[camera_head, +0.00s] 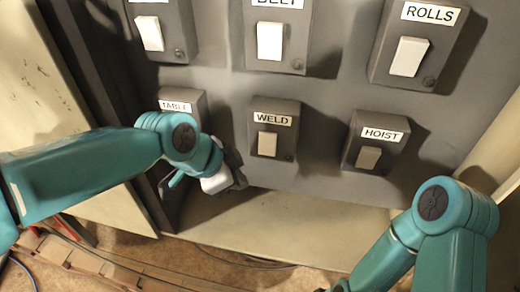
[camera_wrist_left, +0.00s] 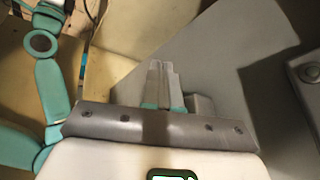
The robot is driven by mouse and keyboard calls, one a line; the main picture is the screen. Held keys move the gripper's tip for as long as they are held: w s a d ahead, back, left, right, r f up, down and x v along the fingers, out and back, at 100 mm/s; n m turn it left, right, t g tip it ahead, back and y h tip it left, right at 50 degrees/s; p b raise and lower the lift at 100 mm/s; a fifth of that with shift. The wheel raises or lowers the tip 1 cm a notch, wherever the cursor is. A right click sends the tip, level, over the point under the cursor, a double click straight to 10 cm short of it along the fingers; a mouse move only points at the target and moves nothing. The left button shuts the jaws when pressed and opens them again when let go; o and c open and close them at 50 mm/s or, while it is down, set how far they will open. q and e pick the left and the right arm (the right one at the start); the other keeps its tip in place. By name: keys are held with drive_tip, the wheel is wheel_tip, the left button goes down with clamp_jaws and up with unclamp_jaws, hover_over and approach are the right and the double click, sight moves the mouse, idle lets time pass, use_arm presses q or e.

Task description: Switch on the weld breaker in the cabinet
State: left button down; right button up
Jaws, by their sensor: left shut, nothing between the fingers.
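The weld breaker (camera_head: 288,144) is a dark grey box labelled WELD, in the middle of the lower row on the cabinet's grey back panel in the head view. Its pale rocker (camera_head: 267,144) and a small round screw show on the front; I cannot tell how the rocker is set. My left gripper (camera_head: 238,168) is beside the weld breaker, to its lower left, apart from the rocker. In the left wrist view its fingers (camera_wrist_left: 162,84) are together and empty. The right arm comes in at the lower right of the head view; its gripper is out of frame.
The TABLE breaker (camera_head: 182,100) is partly hidden behind my left arm. The HOIST breaker (camera_head: 376,141) sits to the right. BELT (camera_head: 279,38), ROLLS (camera_head: 413,45) and another breaker (camera_head: 162,29) form the upper row. The cabinet's pale bottom ledge (camera_head: 290,230) lies below.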

sight(267, 145)
use_arm(q)
drive_tip(key=s+r+m, duration=0.2)
drive_tip(key=r, duration=0.5)
drive_tip(key=s+r+m, duration=0.2)
drive_tip(key=s+r, duration=0.1)
drive_tip(key=r, duration=0.4)
drive_tip(key=shift+a+m+t+h, duration=0.3)
drive_tip(key=shift+a+m+t, duration=0.05)
drive_tip(key=shift+m+t, duration=0.05)
drive_tip(key=shift+f, duration=0.1)
drive_tip(key=w+d+f+p, duration=0.1)
drive_tip(key=w+d+f, duration=0.4)
drive_tip(key=w+f, duration=0.2)
drive_tip(key=shift+w+f, duration=0.25)
drive_tip(key=shift+f, duration=0.55)
